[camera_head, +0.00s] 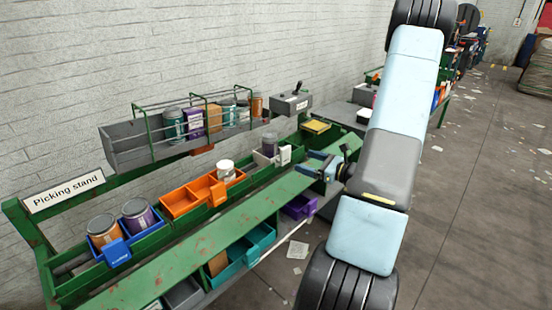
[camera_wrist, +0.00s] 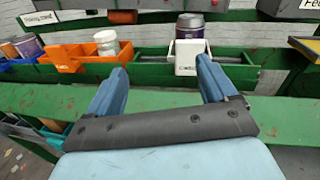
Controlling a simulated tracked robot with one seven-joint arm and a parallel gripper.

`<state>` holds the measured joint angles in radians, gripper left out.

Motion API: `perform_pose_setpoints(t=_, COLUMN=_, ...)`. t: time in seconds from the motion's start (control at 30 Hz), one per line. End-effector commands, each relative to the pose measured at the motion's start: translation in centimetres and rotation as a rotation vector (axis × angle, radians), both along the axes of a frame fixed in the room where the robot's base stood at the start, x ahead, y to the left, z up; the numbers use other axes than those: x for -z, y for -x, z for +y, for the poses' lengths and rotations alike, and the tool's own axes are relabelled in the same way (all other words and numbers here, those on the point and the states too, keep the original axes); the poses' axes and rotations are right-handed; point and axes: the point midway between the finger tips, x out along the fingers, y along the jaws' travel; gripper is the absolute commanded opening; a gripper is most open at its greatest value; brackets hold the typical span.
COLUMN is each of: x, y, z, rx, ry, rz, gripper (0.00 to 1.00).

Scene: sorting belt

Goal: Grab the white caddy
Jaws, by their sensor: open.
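The white caddy (camera_wrist: 187,67) stands in the green shelf trough in the wrist view, with a dark-lidded jar (camera_wrist: 190,30) in it. In the head view the caddy (camera_head: 284,155) is a small white shape with the jar (camera_head: 269,146) beside its visible face. My gripper (camera_wrist: 160,68) is open and empty, its two blue fingers spread towards the shelf. The caddy is beyond the fingertips, nearer the right finger, and appears apart from them. In the head view my gripper (camera_head: 309,163) is just right of the caddy, over the stand's front green rail.
An orange caddy (camera_head: 180,203) with a white-lidded jar (camera_head: 225,170) is left of the white one. A blue caddy (camera_head: 117,252) with two jars is farther left. A grey upper rack (camera_head: 128,148) holds several jars. The green front rail (camera_wrist: 60,100) runs below the fingers.

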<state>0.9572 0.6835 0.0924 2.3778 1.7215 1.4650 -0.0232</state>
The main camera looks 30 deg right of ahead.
Motion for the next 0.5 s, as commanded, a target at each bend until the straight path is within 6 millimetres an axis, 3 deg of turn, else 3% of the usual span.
perform_pose_setpoints(t=0.1, x=2.1, y=0.4, z=-2.6, rx=0.103, ry=-0.062, rz=0.007, gripper=0.85)
perform_pose_setpoints(t=0.2, x=3.0, y=0.7, z=-3.8, rx=0.154, ry=-0.089, rz=0.009, gripper=0.85)
perform_pose_setpoints(t=0.37, x=3.5, y=0.1, z=-4.2, rx=0.180, ry=-0.104, rz=0.008, gripper=0.85)
perform_pose_setpoints(t=0.5, x=3.5, y=-1.9, z=-3.4, rx=0.178, ry=-0.103, rz=0.007, gripper=0.85)
